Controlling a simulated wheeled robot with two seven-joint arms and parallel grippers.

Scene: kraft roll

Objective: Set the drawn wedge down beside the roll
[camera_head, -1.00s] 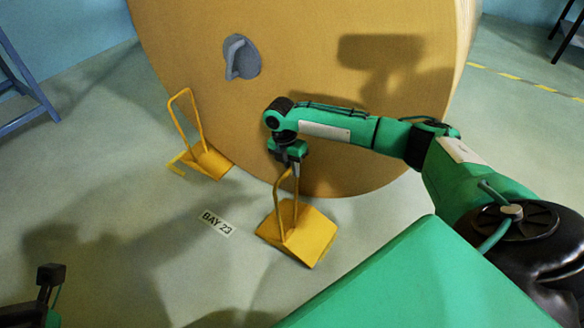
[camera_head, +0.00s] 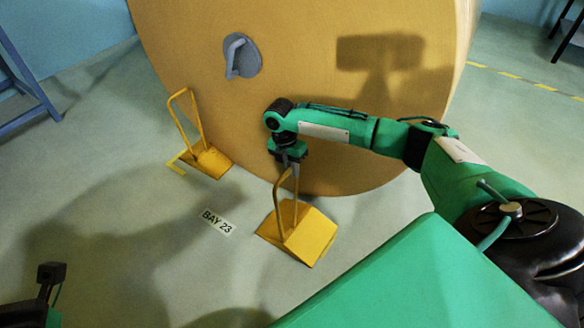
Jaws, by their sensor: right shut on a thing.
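The big kraft roll (camera_head: 330,100) stands on its curved side with its flat end facing me and a grey hub in its middle. A yellow wedge (camera_head: 312,236) with an upright loop handle is in front of the roll. My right gripper (camera_head: 290,168) points down and is shut on the top of that handle. I cannot tell whether the wedge touches the floor. A second yellow wedge (camera_head: 208,162) with a loop handle is at the roll's lower left edge. Part of my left gripper (camera_head: 45,280) shows at the lower left, away from both wedges; its jaws are unclear.
A yellow floor bracket (camera_head: 178,163) is beside the left wedge. A blue frame (camera_head: 30,85) stands at the far left. The floor left of the label is clear.

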